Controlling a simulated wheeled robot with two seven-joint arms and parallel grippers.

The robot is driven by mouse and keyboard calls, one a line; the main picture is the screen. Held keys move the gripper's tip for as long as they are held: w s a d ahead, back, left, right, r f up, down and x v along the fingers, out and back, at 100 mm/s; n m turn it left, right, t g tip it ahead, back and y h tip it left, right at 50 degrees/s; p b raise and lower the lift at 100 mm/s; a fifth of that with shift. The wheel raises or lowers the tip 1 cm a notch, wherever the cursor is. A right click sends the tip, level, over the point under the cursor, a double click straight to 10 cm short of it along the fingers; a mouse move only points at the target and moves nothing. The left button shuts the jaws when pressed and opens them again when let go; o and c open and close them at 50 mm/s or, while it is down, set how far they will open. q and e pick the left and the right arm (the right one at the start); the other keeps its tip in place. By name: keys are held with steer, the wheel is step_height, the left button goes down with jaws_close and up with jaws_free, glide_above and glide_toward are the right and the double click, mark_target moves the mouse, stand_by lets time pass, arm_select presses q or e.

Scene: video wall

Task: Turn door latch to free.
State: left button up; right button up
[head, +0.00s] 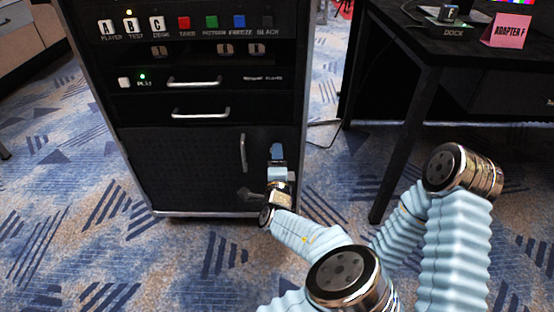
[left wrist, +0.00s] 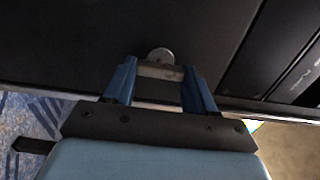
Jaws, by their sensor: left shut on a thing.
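The rack's lower door (head: 190,170) is a dark panel, closed flush with the cabinet front, with a vertical silver handle (head: 243,153). My left gripper (head: 277,152) is at the right edge of this door, right of the handle. In the left wrist view its two blue fingers (left wrist: 160,75) are shut on the door latch, a small metal piece with a round silver disc (left wrist: 160,55) just beyond the fingertips. The gripper hides most of the latch in the head view, and its turn angle is hard to tell. My right gripper does not show.
Above the door are two drawers with silver handles (head: 201,113) and a panel of labelled buttons (head: 184,22). A black table (head: 405,75) with a dock and a pink "ADAPTER F" card (head: 506,31) stands at right. Patterned carpet (head: 80,240) is clear at left.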

arm_select(q)
steer(key=o, duration=1)
steer(key=shift+o, duration=0.2)
steer(key=s+p, duration=0.1)
steer(key=s, duration=1.2)
steer(key=shift+s, duration=0.4)
